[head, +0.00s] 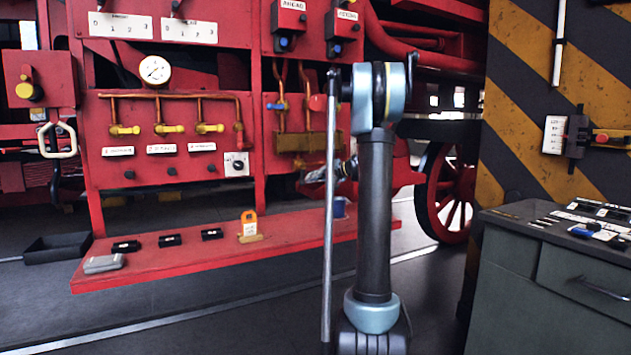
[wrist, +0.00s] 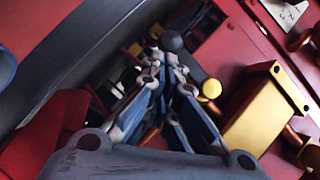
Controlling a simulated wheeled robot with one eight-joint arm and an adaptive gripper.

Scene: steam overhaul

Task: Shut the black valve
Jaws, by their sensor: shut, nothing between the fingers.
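My gripper (head: 316,175) is in front of the lower right part of the red panel, partly hidden by my arm in the head view. In the wrist view my gripper (wrist: 172,75) has its fingers together and empty. A dark rounded knob (wrist: 170,42) shows just past the fingertips, close to them; I cannot tell whether they touch. It may be the black valve's handle. I cannot make out a black valve for certain in the head view, where my arm covers part of the panel.
A brass box (wrist: 265,110) and a yellow knob (wrist: 210,89) are close beside the fingers. Left of my gripper are several yellow-handled valves (head: 165,129) under a gauge (head: 155,70). A red shelf (head: 200,263) juts out below. A grey cabinet (head: 530,290) stands at right.

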